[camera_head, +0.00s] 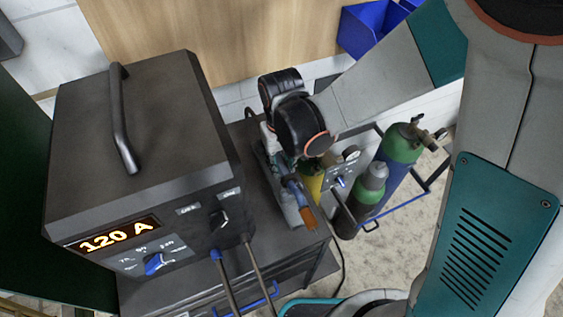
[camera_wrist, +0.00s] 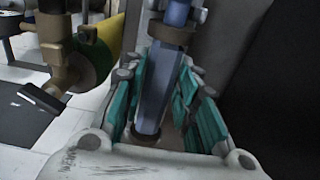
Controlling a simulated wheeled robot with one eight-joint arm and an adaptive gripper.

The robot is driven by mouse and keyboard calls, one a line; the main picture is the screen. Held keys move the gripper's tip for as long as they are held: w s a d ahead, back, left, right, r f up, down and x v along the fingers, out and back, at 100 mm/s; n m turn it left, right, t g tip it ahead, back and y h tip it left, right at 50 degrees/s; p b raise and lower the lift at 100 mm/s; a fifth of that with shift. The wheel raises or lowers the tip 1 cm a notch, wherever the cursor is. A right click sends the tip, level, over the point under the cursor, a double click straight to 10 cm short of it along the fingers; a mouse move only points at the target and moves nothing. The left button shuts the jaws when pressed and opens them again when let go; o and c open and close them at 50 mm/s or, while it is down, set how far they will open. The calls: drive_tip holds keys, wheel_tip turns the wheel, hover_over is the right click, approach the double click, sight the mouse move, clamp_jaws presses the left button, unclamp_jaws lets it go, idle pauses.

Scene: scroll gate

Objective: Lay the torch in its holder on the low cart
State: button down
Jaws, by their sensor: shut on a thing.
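The torch (camera_head: 293,190) has a blue body and an orange-brown nozzle pointing down and toward the front in the head view. My gripper (camera_head: 279,172) is shut around the torch's blue body, over the dark cart top (camera_head: 262,203). In the wrist view the blue torch body (camera_wrist: 155,92) runs lengthwise between the teal-padded fingers of my gripper (camera_wrist: 166,78), with a brown collar across it. The torch holder is not clearly told apart from the gripper and torch. I cannot tell whether the torch touches it.
A large dark welder box (camera_head: 140,165) reading 120 A stands close left of my gripper. Right of the cart are a green-and-blue gas cylinder (camera_head: 398,160) and a smaller green one (camera_head: 368,190). Blue bins (camera_head: 362,30) are at the back. Cables hang in front.

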drive_tip(key=shift+f+b, duration=0.8)
idle(0.5)
drive_tip(key=c, duration=1.2)
unclamp_jaws()
drive_tip(key=shift+r, duration=0.1)
